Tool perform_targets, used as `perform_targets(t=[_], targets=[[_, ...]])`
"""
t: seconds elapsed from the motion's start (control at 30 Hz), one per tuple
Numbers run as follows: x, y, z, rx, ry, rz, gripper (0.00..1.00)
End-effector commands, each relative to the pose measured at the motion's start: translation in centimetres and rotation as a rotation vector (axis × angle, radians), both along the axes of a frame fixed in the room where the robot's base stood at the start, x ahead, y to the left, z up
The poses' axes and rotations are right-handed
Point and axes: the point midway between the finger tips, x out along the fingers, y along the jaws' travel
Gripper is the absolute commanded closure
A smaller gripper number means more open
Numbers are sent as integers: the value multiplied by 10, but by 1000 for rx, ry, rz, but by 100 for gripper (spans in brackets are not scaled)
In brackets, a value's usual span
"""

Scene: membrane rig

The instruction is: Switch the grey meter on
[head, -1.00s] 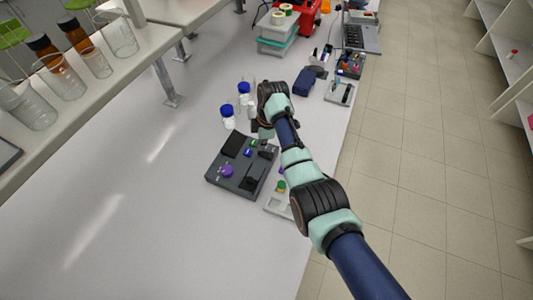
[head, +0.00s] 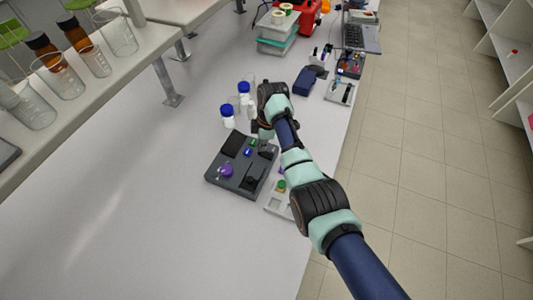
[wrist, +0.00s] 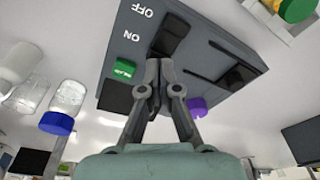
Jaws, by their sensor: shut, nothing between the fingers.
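The grey meter (head: 214,178) lies on the bench left of my arm in the head view. It has a dark screen (head: 233,143) and a purple knob (head: 226,171). In the wrist view its grey face (wrist: 215,22) shows a black switch (wrist: 174,30) beside upside-down OFF and ON labels, plus a green part (wrist: 124,68). My gripper (wrist: 160,64) is shut and empty, its fingertips at the end of the switch near the ON label. I cannot tell whether they touch it.
White bottles with blue caps (head: 228,116) stand just behind the meter. A pale tray (head: 278,203) with small parts lies to its right, partly under my arm. A dark blue device (head: 304,82) and other gear lie farther back. The bench to the left is clear.

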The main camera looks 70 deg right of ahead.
Motion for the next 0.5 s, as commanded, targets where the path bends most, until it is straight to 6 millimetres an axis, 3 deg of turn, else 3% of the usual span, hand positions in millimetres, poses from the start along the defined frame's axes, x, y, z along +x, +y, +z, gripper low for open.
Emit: perform_targets(t=[0.5], targets=[[0,0,-9,1,0,0,100]])
